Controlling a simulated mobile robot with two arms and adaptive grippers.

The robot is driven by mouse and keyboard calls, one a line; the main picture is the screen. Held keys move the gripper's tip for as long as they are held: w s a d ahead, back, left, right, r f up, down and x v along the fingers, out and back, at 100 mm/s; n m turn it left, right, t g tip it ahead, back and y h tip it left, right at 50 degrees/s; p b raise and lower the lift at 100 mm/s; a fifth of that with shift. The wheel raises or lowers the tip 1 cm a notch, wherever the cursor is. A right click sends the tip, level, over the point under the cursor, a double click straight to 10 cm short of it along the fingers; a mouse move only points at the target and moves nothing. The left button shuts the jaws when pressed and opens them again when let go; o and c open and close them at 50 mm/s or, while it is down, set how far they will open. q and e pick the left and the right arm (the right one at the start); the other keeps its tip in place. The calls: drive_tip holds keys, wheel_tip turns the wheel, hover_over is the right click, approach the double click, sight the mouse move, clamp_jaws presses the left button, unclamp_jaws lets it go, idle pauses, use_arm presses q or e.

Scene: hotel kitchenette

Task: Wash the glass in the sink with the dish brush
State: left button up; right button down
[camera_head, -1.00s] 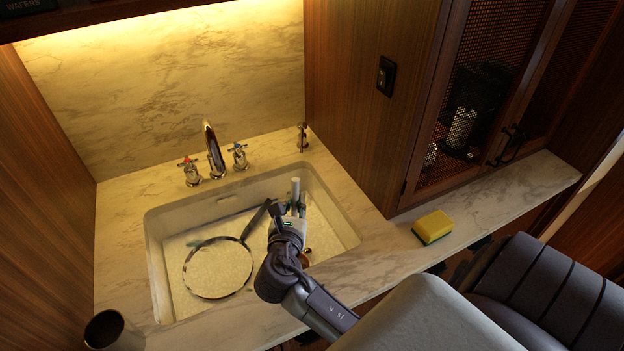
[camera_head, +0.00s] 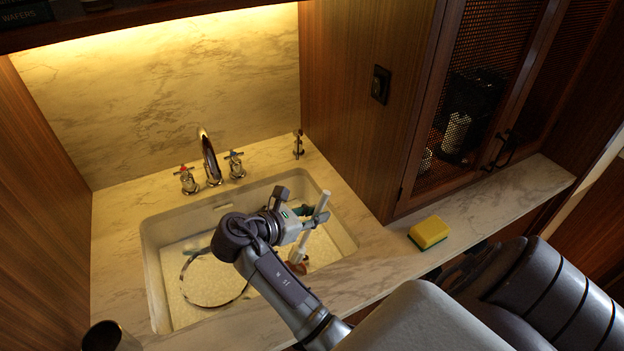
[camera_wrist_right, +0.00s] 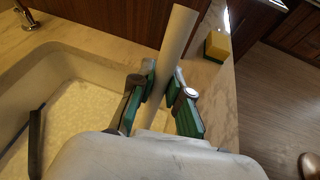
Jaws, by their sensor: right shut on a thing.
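My right gripper (camera_head: 301,222) is shut on the white handle of the dish brush (camera_head: 322,204). It holds the brush tilted over the right part of the sink (camera_head: 200,214). In the right wrist view the handle (camera_wrist_right: 176,38) stands between the green-padded fingers (camera_wrist_right: 160,88). The brush's lower end is near a brown spot in the sink; I cannot tell whether that is its head or the drain. No glass can be clearly made out; a dark, shiny cup (camera_head: 104,338) at the bottom left is cut off by the frame. My left gripper is out of view.
A faucet (camera_head: 209,158) with two taps stands behind. A yellow sponge (camera_head: 428,232) lies on the counter to the right, beside the wooden cabinet (camera_head: 365,150).

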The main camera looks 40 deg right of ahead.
sight(303, 249)
wheel_tip(303, 249, down, 11)
drive_tip(key=a+b, duration=0.1)
drive_tip(key=b, duration=0.4)
drive_tip(key=shift+w+a, duration=0.2)
drive_tip(key=shift+a, duration=0.05)
idle(0.7)
drive_tip(key=shift+f, duration=0.15)
